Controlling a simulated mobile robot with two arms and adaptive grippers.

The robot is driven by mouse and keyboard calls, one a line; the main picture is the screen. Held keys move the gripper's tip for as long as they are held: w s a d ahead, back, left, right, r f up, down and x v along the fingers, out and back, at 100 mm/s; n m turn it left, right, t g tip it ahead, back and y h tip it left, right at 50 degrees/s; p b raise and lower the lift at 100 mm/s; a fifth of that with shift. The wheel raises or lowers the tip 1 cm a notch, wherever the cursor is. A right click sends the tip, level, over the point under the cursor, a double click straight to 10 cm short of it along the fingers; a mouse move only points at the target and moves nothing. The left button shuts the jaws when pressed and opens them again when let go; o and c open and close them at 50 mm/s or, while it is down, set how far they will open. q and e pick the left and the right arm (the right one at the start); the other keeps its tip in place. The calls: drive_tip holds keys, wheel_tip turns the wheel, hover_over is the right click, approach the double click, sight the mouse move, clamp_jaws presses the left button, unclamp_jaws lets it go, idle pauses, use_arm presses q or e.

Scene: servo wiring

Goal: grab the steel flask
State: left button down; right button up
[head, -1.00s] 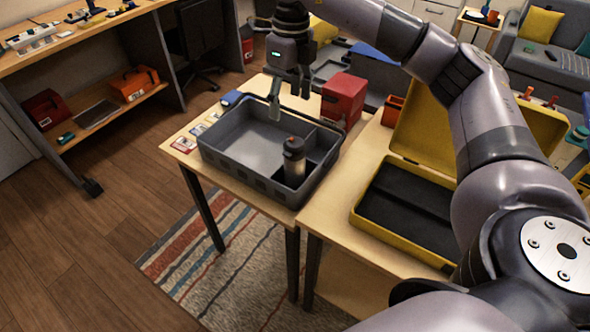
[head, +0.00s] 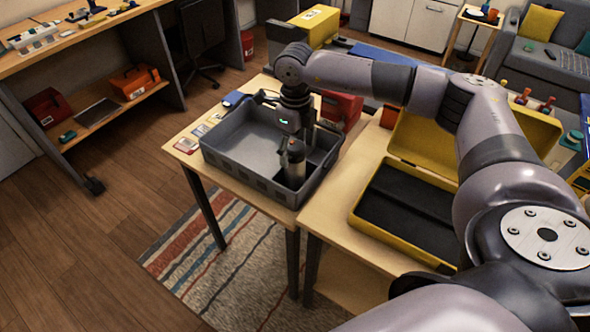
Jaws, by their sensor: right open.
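The steel flask (head: 295,163) stands upright in the near right compartment of the grey tote (head: 243,178). It is grey with a dark cap. My right gripper (head: 294,152) points down over the flask, its fingers at the flask's upper part. The fingers look to be around or just beside the flask. They are open, and whether they touch it cannot be told. The far side of the flask and part of the gripper are hidden. My left gripper is not in view.
The tote's walls and dividers stand close around the flask. A red box (head: 338,108) is behind the tote. An open yellow case (head: 408,210) lies on the table to the right. Several small cards (head: 187,146) lie left of the tote. The tote's large left compartment looks empty.

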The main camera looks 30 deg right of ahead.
sight(295, 172)
wheel_tip(295, 172, down, 3)
drive_tip(key=shift+f, duration=0.2)
clamp_jaws()
idle(0.9)
